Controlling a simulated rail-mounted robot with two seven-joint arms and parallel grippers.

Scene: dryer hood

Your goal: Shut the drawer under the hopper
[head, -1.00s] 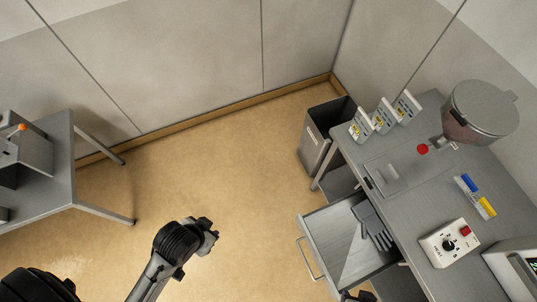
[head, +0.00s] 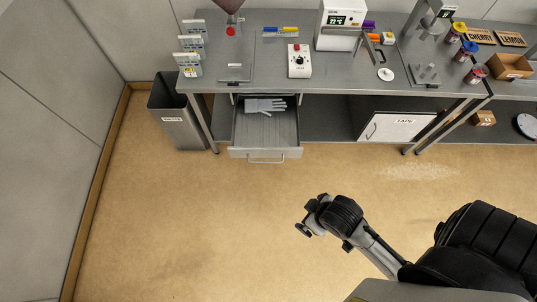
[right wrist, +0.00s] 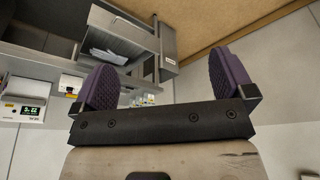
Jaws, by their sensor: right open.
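The grey drawer (head: 265,130) under the worktop is pulled open in the head view, with a bar handle (head: 267,160) on its front. A grey glove (head: 265,105) lies inside it. The hopper (head: 229,5) stands above on the bench, mostly cut off by the top edge. My right gripper (head: 306,218) is over the floor in front of the drawer, to its lower right and apart from it. In the right wrist view its purple-padded fingers (right wrist: 166,85) are spread and empty, with the open drawer (right wrist: 120,42) beyond them. My left gripper is not in view.
A waste bin (head: 178,115) stands left of the drawer. A cabinet marked TAPE (head: 398,127) is under the bench to the right. A control box (head: 299,60) and a scale (head: 338,25) stand on the worktop. The floor before the drawer is clear.

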